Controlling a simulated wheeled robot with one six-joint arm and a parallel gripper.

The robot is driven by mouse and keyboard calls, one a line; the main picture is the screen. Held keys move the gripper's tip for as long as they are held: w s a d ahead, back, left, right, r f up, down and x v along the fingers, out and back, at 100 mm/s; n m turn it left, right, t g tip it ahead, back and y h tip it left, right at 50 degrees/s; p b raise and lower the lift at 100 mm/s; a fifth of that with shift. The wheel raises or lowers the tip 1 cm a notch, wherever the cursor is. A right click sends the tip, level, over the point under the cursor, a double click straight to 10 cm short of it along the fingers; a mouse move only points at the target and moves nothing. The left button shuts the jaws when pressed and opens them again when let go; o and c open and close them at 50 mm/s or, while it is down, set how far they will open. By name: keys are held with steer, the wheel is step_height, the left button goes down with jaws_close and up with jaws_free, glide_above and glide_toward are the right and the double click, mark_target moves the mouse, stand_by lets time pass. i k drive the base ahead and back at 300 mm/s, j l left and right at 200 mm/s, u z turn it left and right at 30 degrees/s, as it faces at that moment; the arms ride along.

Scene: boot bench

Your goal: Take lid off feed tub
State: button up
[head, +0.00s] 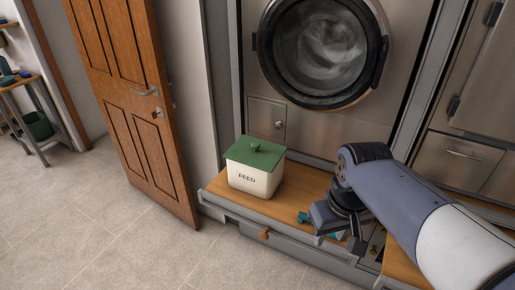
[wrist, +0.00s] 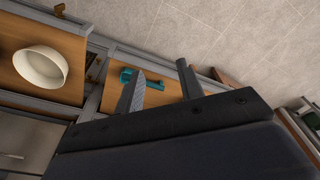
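The feed tub (head: 254,182) is a cream box marked FEED, standing upright on the left end of the wooden bench top in the head view. Its green lid (head: 240,152) sits on top, with a small green knob (head: 255,146) in the middle. My gripper (head: 335,238) is low over the front edge of the bench, to the right of the tub and apart from it. The tub is not seen in the wrist view.
A small teal object (head: 303,217) lies on the bench between tub and gripper; it also shows in the wrist view (wrist: 128,76) beside one finger. A white bowl (wrist: 40,66) rests on another wooden surface. A front-loading washer (head: 320,50) stands behind; a wooden door (head: 135,100) stands left.

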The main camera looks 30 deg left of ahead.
mark_target(259, 153)
steer(key=i+j+z, duration=0.2)
steer(key=j+z, duration=0.3)
steer(key=j, duration=1)
steer(key=j+z, duration=0.5)
steer(key=j, duration=0.95)
steer(key=k, duration=0.05)
